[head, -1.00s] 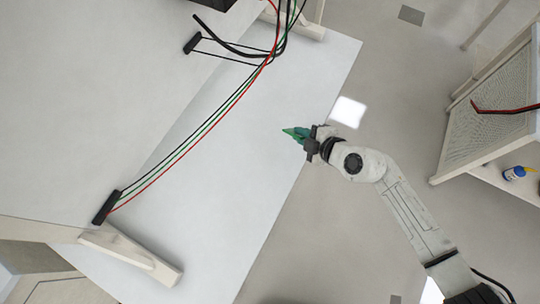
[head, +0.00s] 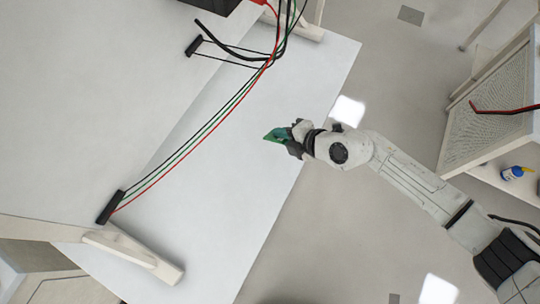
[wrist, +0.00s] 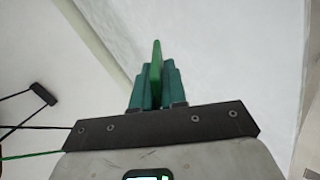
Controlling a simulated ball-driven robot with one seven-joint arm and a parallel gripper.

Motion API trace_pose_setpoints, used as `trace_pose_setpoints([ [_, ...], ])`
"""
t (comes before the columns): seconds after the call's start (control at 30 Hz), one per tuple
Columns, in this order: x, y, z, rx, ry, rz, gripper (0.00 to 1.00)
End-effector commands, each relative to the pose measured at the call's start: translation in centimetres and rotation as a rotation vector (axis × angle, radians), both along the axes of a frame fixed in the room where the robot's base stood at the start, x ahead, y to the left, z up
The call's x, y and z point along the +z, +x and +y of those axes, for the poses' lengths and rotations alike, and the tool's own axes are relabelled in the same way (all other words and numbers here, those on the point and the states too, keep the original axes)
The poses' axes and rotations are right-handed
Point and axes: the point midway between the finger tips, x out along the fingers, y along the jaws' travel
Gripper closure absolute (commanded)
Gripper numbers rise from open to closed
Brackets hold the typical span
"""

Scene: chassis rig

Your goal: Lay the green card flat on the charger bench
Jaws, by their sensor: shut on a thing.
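The green card (head: 273,136) is held in my gripper (head: 287,137), which is shut on it. In the wrist view the card (wrist: 156,62) shows as a thin upright edge between the two teal fingers of my gripper (wrist: 154,85). In the head view the card is over the white charger bench (head: 240,165), near its right edge. I cannot tell how high above the bench it is.
Red, green and black cables (head: 200,130) run across the bench from a black connector (head: 110,207). A second connector (head: 193,46) lies farther back. A mesh-sided rack (head: 490,115) holds a blue and yellow bottle (head: 513,173) at right.

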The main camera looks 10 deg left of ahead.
Motion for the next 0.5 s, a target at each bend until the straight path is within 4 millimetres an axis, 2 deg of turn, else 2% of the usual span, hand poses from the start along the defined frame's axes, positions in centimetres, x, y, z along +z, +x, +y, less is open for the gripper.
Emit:
trace_pose_setpoints([
  [0.1, 1.0, -0.8, 1.3, 0.119, -0.032, -0.05, 1.0],
  [0.3, 2.0, -1.8, 2.7, 0.285, -0.065, -0.123, 1.0],
  [0.5, 2.0, -2.2, 3.1, 0.342, -0.075, -0.149, 1.0],
])
